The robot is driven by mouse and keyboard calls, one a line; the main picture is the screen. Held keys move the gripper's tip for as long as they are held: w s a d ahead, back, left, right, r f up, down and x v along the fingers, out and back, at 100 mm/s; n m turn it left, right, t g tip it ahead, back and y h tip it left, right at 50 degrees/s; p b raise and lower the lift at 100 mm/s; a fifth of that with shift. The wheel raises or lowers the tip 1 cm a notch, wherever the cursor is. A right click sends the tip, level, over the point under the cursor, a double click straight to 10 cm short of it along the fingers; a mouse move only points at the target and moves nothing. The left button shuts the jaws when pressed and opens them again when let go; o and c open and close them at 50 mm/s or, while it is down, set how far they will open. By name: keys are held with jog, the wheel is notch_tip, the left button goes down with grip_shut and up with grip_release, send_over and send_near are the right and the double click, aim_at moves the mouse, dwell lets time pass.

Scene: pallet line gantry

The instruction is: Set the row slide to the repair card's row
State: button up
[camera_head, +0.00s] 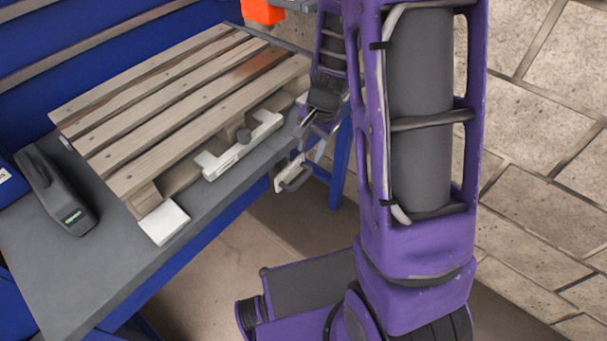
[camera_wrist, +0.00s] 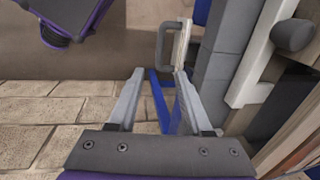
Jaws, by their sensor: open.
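A pale rail (camera_head: 228,153) with a dark round knob (camera_head: 243,136) runs along the table's front edge beside the pallet; it looks like the row slide. In the wrist view the rail (camera_wrist: 262,50) and knob (camera_wrist: 293,35) are at the right. A grey pull handle on a pale bracket (camera_head: 296,174) sticks out from the table edge; the handle (camera_wrist: 163,48) also shows just beyond my fingertips. My gripper (camera_wrist: 158,72) is open and empty, apart from the handle and left of the rail. No readable repair card shows; a blank white piece (camera_head: 164,222) lies at the pallet's near corner.
A slatted wooden pallet (camera_head: 160,105) lies on the grey table (camera_head: 85,270). A dark device with a green display (camera_head: 62,200) stands at the left. An orange part (camera_head: 263,11) hangs at the top. A blue table leg (camera_head: 340,165) stands below the handle. Open floor lies in front.

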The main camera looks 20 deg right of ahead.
aim_at(303, 177)
jog(key=f+b, duration=0.1)
jog(key=f, duration=0.2)
jog(key=w+f, duration=0.1)
jog(key=f, duration=0.3)
jog(key=a+f+b, duration=0.1)
jog(key=f, duration=0.3)
jog(key=shift+w+a+f+b, duration=0.1)
jog(key=shift+w+b, duration=0.25)
grip_shut()
dwell(0.7)
